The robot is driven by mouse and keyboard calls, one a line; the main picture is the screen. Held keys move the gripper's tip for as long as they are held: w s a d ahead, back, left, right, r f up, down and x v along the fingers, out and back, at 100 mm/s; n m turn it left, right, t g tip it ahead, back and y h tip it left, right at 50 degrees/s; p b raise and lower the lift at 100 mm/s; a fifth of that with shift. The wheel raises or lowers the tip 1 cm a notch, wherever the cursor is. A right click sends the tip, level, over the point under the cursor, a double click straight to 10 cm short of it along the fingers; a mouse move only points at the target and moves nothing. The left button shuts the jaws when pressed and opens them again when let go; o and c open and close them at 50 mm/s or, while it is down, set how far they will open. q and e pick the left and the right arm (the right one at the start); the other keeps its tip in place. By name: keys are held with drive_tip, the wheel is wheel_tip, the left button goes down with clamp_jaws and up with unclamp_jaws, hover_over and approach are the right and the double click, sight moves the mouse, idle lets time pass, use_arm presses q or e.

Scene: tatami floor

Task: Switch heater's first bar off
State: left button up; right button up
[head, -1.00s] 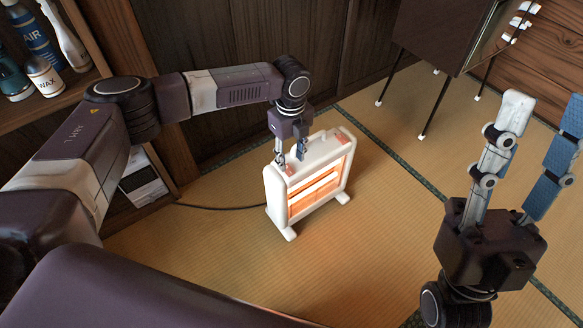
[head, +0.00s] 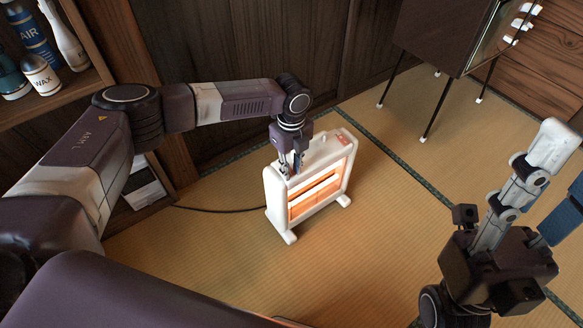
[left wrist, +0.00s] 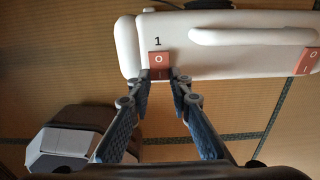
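The white heater (head: 275,205) stands upright on the tatami, its front glowing orange. In the left wrist view, its top (left wrist: 200,70) carries a red-brown rocker switch marked 1 (left wrist: 158,60), with O and I on it. My left gripper (head: 290,170) points down at the near end of the heater's top. In the left wrist view, its fingertips (left wrist: 163,78) are apart, on either side of the switch's lower edge, with nothing held. Whether they touch it is unclear. My right gripper (head: 568,170) is open and empty at the right, away from the heater.
A second switch (head: 343,138) sits at the heater's far end, beyond the raised handle (left wrist: 250,35). A dark cord (head: 225,209) runs left. A shelf (head: 70,92) with bottles stands left; a dark cabinet on thin legs (head: 440,40) stands behind. Floor in front is clear.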

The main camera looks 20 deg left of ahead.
use_arm(q)
clamp_jaws()
drive_tip(key=shift+w+r+p, duration=0.1)
drive_tip(key=shift+r+p, duration=0.05)
drive_tip(key=shift+p, duration=0.3)
drive_tip(key=shift+a+g+h, duration=0.15)
drive_tip(key=shift+g+h, duration=0.25)
drive_tip(key=shift+h, duration=0.1)
drive_tip(key=shift+w, duration=0.1)
drive_tip(key=shift+a+g+h, duration=0.15)
drive_tip(key=shift+g+h, duration=0.15)
drive_tip(key=shift+h, duration=0.1)
drive_tip(key=shift+w+h+b, duration=0.1)
drive_tip(key=shift+h+b, duration=0.2)
drive_tip(key=shift+b, duration=0.05)
drive_tip(key=o, duration=0.7)
unclamp_jaws()
